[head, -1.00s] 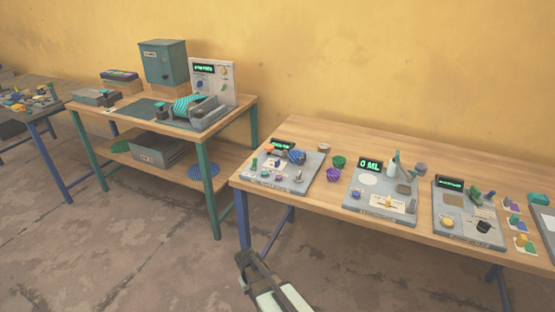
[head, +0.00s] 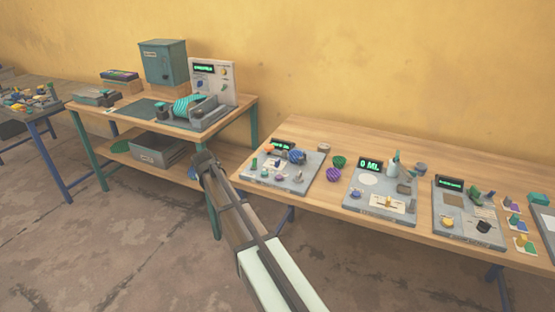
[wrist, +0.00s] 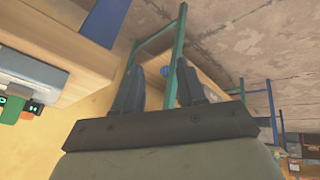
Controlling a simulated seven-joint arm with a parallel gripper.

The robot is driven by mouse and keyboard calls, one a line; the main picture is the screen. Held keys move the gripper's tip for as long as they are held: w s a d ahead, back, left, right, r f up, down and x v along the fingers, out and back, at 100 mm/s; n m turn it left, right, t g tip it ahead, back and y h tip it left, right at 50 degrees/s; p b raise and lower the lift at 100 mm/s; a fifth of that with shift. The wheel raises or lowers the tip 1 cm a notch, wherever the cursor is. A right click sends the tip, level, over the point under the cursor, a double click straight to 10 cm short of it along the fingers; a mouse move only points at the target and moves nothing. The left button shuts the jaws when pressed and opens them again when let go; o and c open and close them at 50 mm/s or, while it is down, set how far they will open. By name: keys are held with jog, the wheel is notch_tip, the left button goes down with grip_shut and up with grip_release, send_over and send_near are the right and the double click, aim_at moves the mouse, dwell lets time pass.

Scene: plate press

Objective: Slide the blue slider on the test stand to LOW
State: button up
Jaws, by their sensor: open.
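No label that I can read marks the test stand. An upright white panel (head: 226,90) with a green display, a yellow knob and a small blue control (head: 198,87) stands on the left table. A grey board (head: 262,180) with several small controls lies at the left end of the right table. Which one bears the blue slider I cannot tell. My gripper (head: 203,160) is in the gap between these tables, in front of the left table's right end, apart from the controls. In the wrist view its two fingers (wrist: 160,88) are spread with nothing between them.
The left table (head: 240,108) also holds a teal cabinet (head: 163,65) and a grey fixture; its lower shelf has a grey box (head: 155,152). More boards stand along the right table (head: 300,135). A third table is at far left. A yellow wall is behind.

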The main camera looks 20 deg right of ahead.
jog(key=w+a+r+t, duration=0.1)
jog(key=w+r, duration=0.2)
jog(key=r, duration=0.4)
jog(key=w+a+r+t, duration=0.1)
jog(key=w+r, duration=0.2)
jog(key=r, duration=0.5)
notch_tip(320, 180, up, 5)
jog(key=m+g+y, duration=0.2)
jog(key=m+g, duration=0.6)
jog(key=m, duration=0.3)
send_over(277, 160)
notch_tip(277, 160, down, 13)
jog(key=shift+d+f, duration=0.1)
jog(key=shift+d, duration=0.05)
grip_shut()
